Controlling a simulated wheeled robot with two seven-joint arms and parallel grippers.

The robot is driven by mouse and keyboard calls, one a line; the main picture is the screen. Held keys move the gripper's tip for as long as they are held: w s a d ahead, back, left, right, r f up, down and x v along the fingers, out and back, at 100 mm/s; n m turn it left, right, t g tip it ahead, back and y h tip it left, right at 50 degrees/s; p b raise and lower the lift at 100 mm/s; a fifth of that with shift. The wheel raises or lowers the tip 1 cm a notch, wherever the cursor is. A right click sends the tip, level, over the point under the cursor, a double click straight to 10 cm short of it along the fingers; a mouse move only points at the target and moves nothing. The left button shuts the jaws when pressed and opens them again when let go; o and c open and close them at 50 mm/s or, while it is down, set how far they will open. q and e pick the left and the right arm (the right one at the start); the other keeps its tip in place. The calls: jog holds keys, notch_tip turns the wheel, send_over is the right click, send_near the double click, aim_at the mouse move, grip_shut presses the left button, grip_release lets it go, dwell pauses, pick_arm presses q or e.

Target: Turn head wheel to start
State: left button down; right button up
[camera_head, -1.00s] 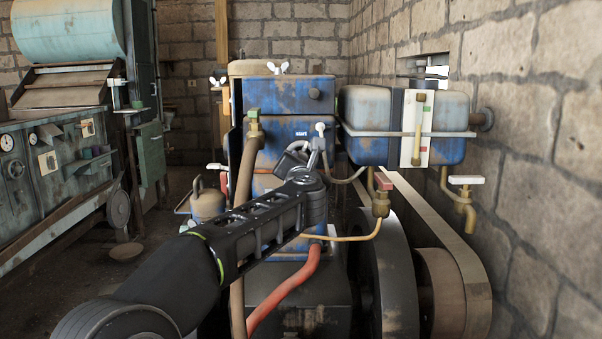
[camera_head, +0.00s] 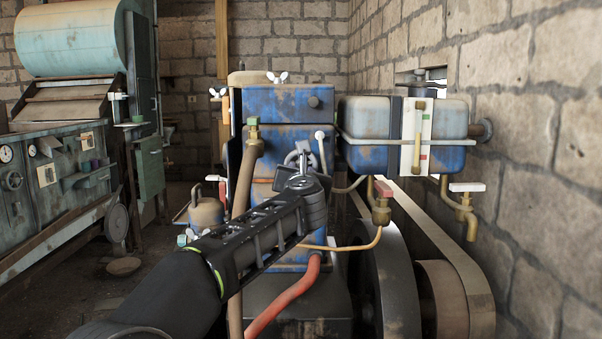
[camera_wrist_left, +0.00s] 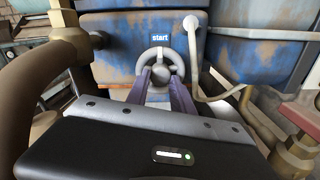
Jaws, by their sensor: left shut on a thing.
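The head wheel (camera_wrist_left: 158,62) is a small grey handwheel on the blue engine, just below a blue "start" label (camera_wrist_left: 160,36) in the left wrist view. In the head view the wheel (camera_head: 301,152) shows partly above my left wrist. My left gripper (camera_wrist_left: 163,77) points straight at the wheel, its two purplish fingers shut on the wheel's lower part. In the head view my left arm hides the fingers and the label. The blue engine (camera_head: 285,105) has worn, rusty paint. My right gripper is not in view.
A brown hose (camera_head: 244,185) runs left of my gripper, and a thin white pipe (camera_wrist_left: 192,55) runs close on its right. A blue tank (camera_head: 365,120), brass taps (camera_head: 381,212), a flywheel and a belt (camera_head: 445,235) stand to the right by the stone wall.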

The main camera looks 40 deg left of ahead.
pick_arm(q)
jog(key=c, duration=1.1)
grip_release()
jog(key=v, duration=0.7)
jog(key=shift+s+d+b, duration=0.25)
jog(key=shift+s+b, duration=0.05)
jog(key=shift+b, duration=0.05)
